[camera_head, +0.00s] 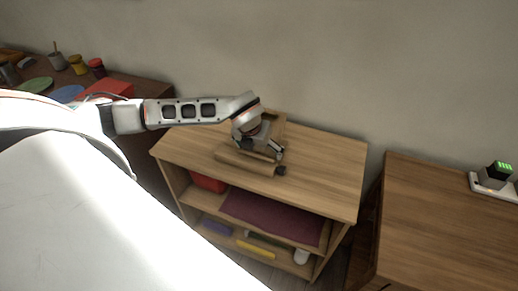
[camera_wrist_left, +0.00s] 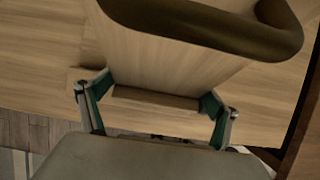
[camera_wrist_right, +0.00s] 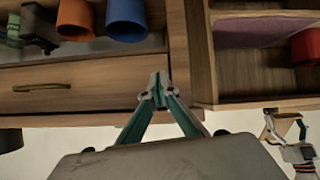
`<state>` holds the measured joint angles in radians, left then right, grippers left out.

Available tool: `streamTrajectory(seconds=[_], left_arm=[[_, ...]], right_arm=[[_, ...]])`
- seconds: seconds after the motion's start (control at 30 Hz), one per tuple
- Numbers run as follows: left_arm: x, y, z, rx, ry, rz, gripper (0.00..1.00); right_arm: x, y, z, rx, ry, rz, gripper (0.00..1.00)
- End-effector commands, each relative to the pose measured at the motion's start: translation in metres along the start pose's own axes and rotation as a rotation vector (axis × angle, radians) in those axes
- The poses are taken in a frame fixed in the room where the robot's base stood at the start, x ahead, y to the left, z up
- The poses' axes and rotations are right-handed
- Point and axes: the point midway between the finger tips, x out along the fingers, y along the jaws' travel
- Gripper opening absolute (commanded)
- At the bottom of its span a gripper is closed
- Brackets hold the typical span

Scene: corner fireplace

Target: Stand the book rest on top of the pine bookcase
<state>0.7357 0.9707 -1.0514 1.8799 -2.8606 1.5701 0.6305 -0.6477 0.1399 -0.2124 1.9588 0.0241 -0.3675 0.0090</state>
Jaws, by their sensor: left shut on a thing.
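The pine bookcase (camera_head: 335,165) stands in the middle of the head view, with a bare wooden top and open shelves. The light wooden book rest (camera_head: 232,160) is over the left-middle part of that top. My left gripper (camera_head: 279,161) is shut on the book rest; in the left wrist view its two fingers (camera_wrist_left: 157,108) are on either side of the rest's panel (camera_wrist_left: 165,65). I cannot tell whether the rest touches the top. My right gripper (camera_wrist_right: 158,90) is shut and empty, in front of the furniture; it is not in the head view.
A purple cloth (camera_head: 270,216) and a red box (camera_head: 208,182) lie on the bookcase shelf. A brown cabinet (camera_head: 445,230) stands to the right, with a clock-like device (camera_head: 495,174). A table with dishes and pots is at the left. The right part of the bookcase top is free.

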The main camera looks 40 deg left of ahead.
Motion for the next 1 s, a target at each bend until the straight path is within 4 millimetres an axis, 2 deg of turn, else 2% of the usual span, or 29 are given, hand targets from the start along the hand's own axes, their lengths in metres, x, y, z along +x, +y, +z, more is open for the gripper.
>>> streamTrajectory(seconds=[0.1, 0.13, 0.17, 0.57, 0.67, 1.0], left_arm=[[0.002, 0.0, 0.0, 0.0, -0.001, 0.0, 0.62], [0.002, 0.0, -0.001, 0.0, 0.0, 0.0, 0.92], [0.002, 0.0, -0.001, 0.0, 0.0, 0.0, 1.0], [-0.005, 0.0, 0.001, 0.0, -0.001, 0.0, 1.0], [-0.019, 0.0, 0.001, 0.001, -0.003, -0.001, 1.0], [-0.088, 0.0, 0.001, 0.0, -0.003, 0.0, 1.0]], right_arm=[[0.001, 0.0, 0.003, 0.0, -0.001, 0.0, 0.0], [0.001, 0.0, 0.003, 0.0, -0.001, 0.0, 0.0], [0.001, 0.0, 0.003, 0.0, -0.001, 0.0, 0.0], [0.0, 0.0, -0.001, 0.0, 0.002, 0.0, 0.0], [0.0, 0.0, -0.002, 0.001, 0.006, 0.001, 0.0], [0.002, -0.001, 0.001, 0.001, 0.005, 0.001, 0.0]])
